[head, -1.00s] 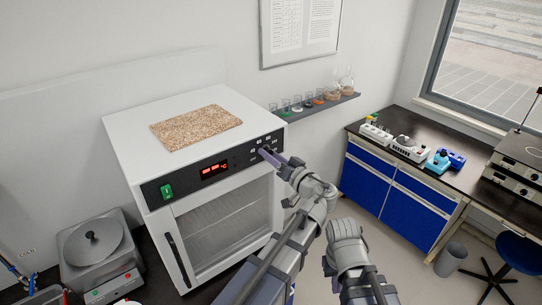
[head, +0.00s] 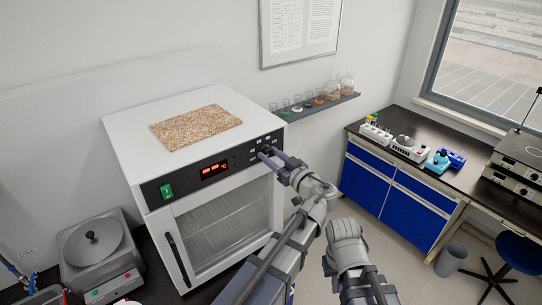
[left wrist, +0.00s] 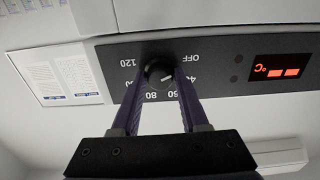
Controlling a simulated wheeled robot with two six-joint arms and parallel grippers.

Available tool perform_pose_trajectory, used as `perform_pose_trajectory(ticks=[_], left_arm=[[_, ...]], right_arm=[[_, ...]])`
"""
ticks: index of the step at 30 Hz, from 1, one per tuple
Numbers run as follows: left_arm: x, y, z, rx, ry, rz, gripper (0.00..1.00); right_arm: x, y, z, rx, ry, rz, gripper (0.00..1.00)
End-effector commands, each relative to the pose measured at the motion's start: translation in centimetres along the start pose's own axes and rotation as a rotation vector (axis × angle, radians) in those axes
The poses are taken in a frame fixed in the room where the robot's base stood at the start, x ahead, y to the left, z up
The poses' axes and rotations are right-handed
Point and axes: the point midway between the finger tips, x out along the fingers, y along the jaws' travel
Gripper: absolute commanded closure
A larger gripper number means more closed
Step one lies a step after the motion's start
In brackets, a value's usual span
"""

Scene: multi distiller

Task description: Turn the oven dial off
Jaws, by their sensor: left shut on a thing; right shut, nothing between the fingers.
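The white oven (head: 120,125) has a black front panel with a lit red display (head: 214,170). It stands at the left in the head view. The small black dial (left wrist: 157,72) is at the panel's right end, with marks OFF, 40, 60, 80 and 120 around it, upside down in the left wrist view.
A speckled slab (head: 197,127) lies on the oven's top. A shelf with glassware (head: 318,104) is on the wall behind. A hot plate (head: 92,240) stands at lower left.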

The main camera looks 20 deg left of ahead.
Motion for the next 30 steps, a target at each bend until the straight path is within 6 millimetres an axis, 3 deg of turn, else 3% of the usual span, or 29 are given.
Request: perform_pose_trajectory(ticks=[11,12,19,30], left_arm=[[0.07,-0.04,0.02,-0.005,-0.001,-0.002,1.0],[0.07,-0.04,0.02,-0.005,-0.001,-0.002,0.54],[0.05,-0.02,0.0,-0.004,0.0,-0.001,0.28],[-0.02,-0.15,-0.02,-0.003,0.001,-0.001,0.28]], right_arm=[[0.0,0.0,0.0,0.0,0.0,0.0,1.0],[0.0,0.0,0.0,0.0,0.0,0.0,1.0],[0.0,0.0,0.0,0.0,0.0,0.0,1.0],[0.0,0.0,0.0,0.0,0.0,0.0,1.0]])
